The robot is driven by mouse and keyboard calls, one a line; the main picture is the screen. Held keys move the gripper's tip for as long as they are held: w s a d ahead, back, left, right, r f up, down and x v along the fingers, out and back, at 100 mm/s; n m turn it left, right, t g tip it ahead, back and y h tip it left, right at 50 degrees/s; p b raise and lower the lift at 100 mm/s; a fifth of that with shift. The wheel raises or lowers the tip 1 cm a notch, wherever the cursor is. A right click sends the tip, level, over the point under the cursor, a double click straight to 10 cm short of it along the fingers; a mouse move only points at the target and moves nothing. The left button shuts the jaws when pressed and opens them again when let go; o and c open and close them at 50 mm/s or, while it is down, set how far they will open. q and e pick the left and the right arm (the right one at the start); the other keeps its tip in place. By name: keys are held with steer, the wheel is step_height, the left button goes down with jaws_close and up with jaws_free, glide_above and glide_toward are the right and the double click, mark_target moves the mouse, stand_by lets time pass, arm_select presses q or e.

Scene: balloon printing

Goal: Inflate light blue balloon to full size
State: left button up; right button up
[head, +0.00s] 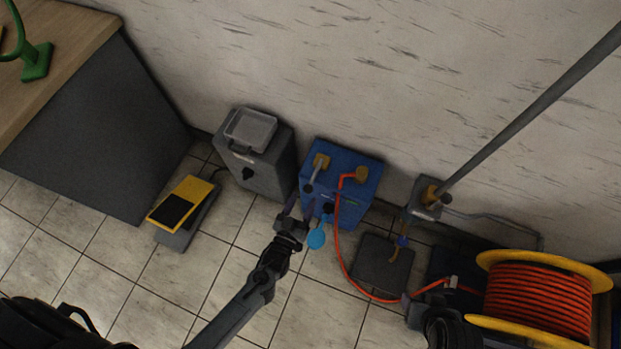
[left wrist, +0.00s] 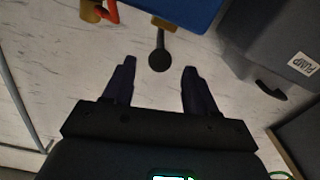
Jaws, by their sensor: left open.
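The light blue balloon (head: 316,239) is small and rounded in the head view, in front of the blue box (head: 352,163). Its neck end points up toward the box, but how it is attached there is unclear. My left gripper (head: 306,209) is open beside the box, close to the balloon. In the left wrist view, my spread fingers (left wrist: 159,82) have a dark round-ended lever (left wrist: 159,60) ahead between them; the balloon is not visible there. My right arm is at the lower right of the head view near the red hose (head: 338,240); its jaws (head: 430,297) are unclear.
A grey pump box (head: 266,169) with a tray on top stands left of the blue box. A yellow pedal (head: 174,211) lies on the floor. A red hose reel (head: 538,301), a dark plate (head: 381,272) and a pole (head: 530,115) are right. Tiled floor is free in front.

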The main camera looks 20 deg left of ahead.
mark_target(312, 180)
arm_select(q)
steer(key=w+b, duration=0.2)
steer(key=w, duration=0.4)
steer(key=shift+w+f+b, duration=0.15)
steer(key=shift+w+b, duration=0.15)
steer(key=shift+w, duration=0.95)
steer(key=shift+c, duration=0.5)
jaws_close()
